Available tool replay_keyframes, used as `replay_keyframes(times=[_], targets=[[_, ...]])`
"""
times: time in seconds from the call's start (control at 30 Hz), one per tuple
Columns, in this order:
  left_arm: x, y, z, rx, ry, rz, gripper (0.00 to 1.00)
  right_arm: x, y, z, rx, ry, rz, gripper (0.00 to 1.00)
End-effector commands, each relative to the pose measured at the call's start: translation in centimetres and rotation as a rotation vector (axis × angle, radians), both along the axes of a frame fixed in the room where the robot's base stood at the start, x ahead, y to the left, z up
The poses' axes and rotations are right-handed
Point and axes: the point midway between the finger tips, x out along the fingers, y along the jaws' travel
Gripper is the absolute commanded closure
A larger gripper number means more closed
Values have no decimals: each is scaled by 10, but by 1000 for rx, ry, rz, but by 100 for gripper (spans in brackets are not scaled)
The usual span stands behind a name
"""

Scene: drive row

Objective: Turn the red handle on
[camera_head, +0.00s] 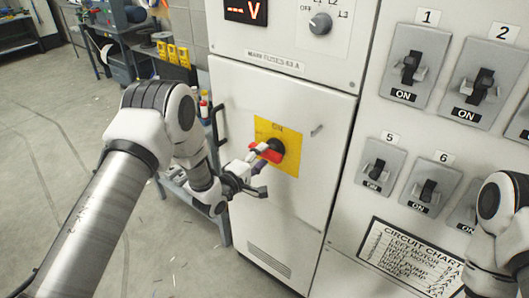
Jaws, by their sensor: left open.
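The red handle (266,153) is a rotary switch on a black round hub, set on a yellow plate (291,160) on the grey cabinet door. The word ON shows at the top of the plate. The handle points left and slightly down from the hub. My left gripper (259,170) is open, right at the handle, with one fingertip over its left part and the other finger lower. Whether the fingers touch the handle I cannot tell. The gripper hides part of the handle. Part of my right arm shows at the lower right edge, but its gripper is out of view.
A small selector knob (320,23) and a red display (246,11) sit above the door. Numbered breaker switches (412,67) and a circuit chart (409,259) are on the panel to the right. A door pull (215,126) is at the left edge. Open floor lies left.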

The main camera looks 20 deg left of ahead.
Motion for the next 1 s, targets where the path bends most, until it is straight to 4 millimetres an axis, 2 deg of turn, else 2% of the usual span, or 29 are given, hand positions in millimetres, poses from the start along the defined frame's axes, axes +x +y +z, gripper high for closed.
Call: replay_keyframes(times=[0.13,0.37,0.4,0.53,0.57,1.0], targets=[[17,-6,0,1,1,0,48,0,0,5,0,0,-1,60],[20,-7,-1,1,3,2,48,0,0,5,0,0,0,60],[20,-7,-1,1,3,2,51,0,0,5,0,0,0,60],[20,-7,-1,2,2,2,98,0,0,4,0,0,0,60],[20,-7,-1,2,2,2,100,0,0,4,0,0,0,60],[20,-8,-3,60,-17,0,100,0,0,-1,0,0,0,60]])
